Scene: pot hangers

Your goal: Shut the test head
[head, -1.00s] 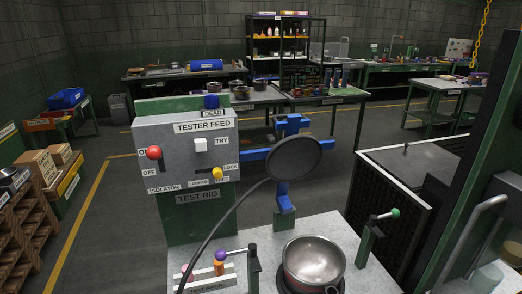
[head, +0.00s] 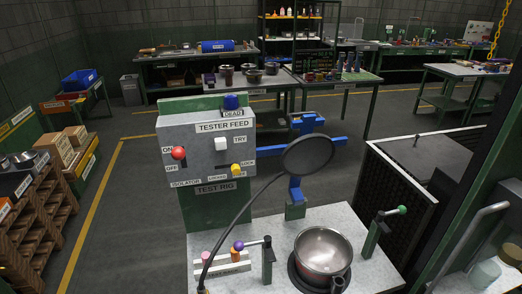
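The test head looks to be the dark round disc (head: 308,155), raised and tipped up on a blue hinged arm (head: 296,188) behind the pot. A black cable runs from it down to the left. A steel and dark red pot (head: 323,252) sits open below, on a round dark base on the light rig top (head: 375,272). A clamp with a purple knob (head: 239,246) stands left of the pot, and one with a green knob (head: 402,210) stands right. Neither of my grippers is in view.
A grey tester feed box (head: 207,145) with a red knob, a white switch, a yellow knob and a blue lamp stands behind left. A small rack (head: 222,267) with coloured pegs sits front left. A dark-sided cabinet (head: 410,180) stands right. Floor shows at left.

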